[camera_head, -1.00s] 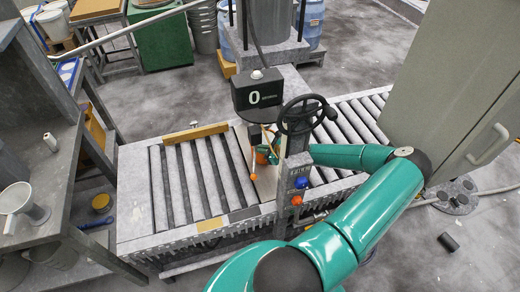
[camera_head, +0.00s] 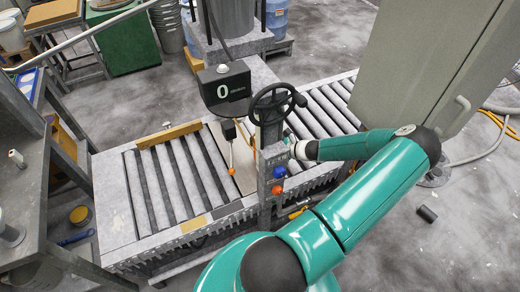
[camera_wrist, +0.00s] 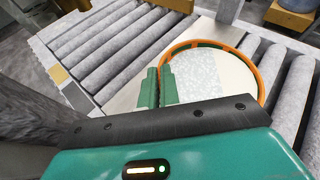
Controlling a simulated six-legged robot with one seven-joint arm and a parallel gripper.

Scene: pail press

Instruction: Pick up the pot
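A round thing with an orange rim (camera_wrist: 258,70), which I take to be the pot, shows in the wrist view. Its inside is pale, partly speckled grey and partly cream. My gripper (camera_wrist: 160,72) has two green fingers close together, with only a thin gap between them. They stand at the left edge of the orange rim and hide part of it. I cannot tell whether the rim is between them. In the head view the wheel post hides my fingertips and I cannot make out the pot.
The roller conveyor (camera_head: 180,185) has bare rollers left and right of the press. A post with a handwheel (camera_head: 274,104) and a display box (camera_head: 224,88) stand close to my arm. A grey cabinet (camera_head: 410,60) is at the right, a workbench (camera_head: 75,218) at the left.

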